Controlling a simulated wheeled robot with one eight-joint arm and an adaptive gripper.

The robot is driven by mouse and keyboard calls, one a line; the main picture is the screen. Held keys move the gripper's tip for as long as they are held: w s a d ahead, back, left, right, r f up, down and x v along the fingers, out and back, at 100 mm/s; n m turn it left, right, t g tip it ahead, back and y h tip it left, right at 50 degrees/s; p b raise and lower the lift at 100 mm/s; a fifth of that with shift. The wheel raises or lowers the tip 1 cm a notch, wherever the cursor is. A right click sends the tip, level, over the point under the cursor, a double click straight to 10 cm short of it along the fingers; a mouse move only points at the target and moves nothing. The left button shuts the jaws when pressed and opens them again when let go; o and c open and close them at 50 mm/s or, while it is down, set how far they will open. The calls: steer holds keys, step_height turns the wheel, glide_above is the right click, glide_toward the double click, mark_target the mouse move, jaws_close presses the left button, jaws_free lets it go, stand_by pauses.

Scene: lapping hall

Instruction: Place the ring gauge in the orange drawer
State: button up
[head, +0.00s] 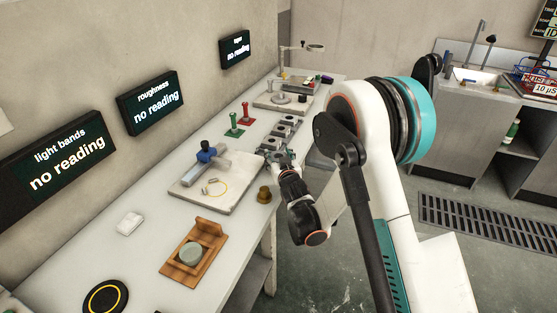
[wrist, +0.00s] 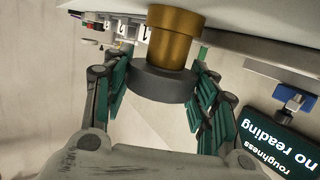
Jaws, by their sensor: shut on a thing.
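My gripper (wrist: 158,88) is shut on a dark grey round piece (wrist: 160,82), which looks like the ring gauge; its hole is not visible. In the head view my gripper (head: 279,162) is over the bench's front edge, beside the grey plate, and the held piece is hard to make out there. A brass flanged piece (wrist: 174,38) shows just beyond the held piece in the wrist view; whether they touch I cannot tell. In the head view a brass piece (head: 264,194) stands on the bench near my gripper. No orange drawer is clearly visible in either view.
The grey plate (head: 190,199) bears a blue-topped device (head: 206,153). Several grey blocks (head: 284,133), red and green stands (head: 245,113) and a wooden holder (head: 188,268) are on the bench. A sink cabinet (head: 470,105) stands at the right. Floor beside the bench is open.

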steer(key=shift+f, duration=0.15)
steer(key=o, duration=1.2)
steer(key=shift+s, duration=0.1)
